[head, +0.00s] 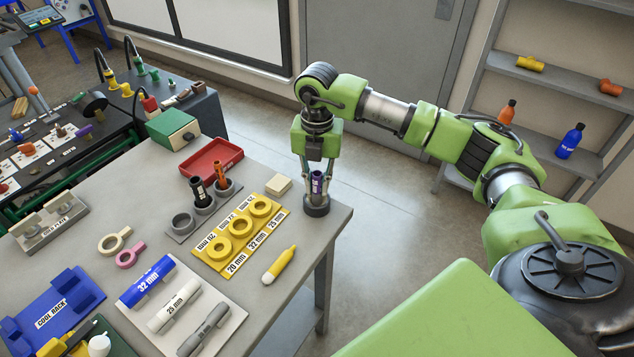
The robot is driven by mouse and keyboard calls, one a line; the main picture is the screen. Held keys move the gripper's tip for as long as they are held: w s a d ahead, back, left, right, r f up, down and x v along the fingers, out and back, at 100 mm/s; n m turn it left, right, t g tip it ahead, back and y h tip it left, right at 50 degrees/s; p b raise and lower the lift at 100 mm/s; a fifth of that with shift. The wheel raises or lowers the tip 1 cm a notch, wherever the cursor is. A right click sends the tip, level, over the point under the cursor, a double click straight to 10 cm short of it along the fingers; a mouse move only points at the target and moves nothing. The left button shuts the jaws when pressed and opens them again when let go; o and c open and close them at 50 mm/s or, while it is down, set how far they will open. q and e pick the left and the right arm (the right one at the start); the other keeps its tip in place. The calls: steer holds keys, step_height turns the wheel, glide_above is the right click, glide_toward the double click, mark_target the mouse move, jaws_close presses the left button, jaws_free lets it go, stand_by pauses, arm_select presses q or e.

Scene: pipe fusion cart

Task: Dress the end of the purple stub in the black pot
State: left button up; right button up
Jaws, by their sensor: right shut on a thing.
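The gripper points straight down and is shut on the stub. The stub's lower end is at the black pot (316,208), a short dark cylinder near the table's far right corner. The stub appears to be inside the pot's mouth, but how deep is hidden. A pale label shows on the stub. My left gripper is not in view.
The grey table (333,222) ends just right of the pot. A yellow ring board (225,262), a cream block (278,186) and a yellow marker (279,265) lie to the left and in front. A red tray (210,160) and a holder with dark cups (181,224) stand farther left.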

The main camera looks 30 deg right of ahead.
mark_target(317, 172)
steer(key=m+p, duration=0.1)
steer(key=m, duration=0.4)
steer(key=shift+s, duration=0.1)
steer(key=n, duration=0.2)
steer(key=shift+f+n+b, duration=0.15)
steer(key=shift+n+b, duration=0.25)
steer(key=n, duration=0.3)
steer(key=shift+n+b, duration=0.4)
steer(key=m, duration=0.1)
steer(key=m+p, duration=0.1)
steer(key=m, duration=0.2)
steer(key=shift+r, duration=0.25)
steer(key=m+p, duration=0.1)
steer(key=m, duration=0.1)
steer(key=shift+f+m, duration=0.1)
steer(key=shift+m, duration=0.3)
steer(key=shift+r+p, duration=2.1)
steer(key=shift+r, duration=0.95)
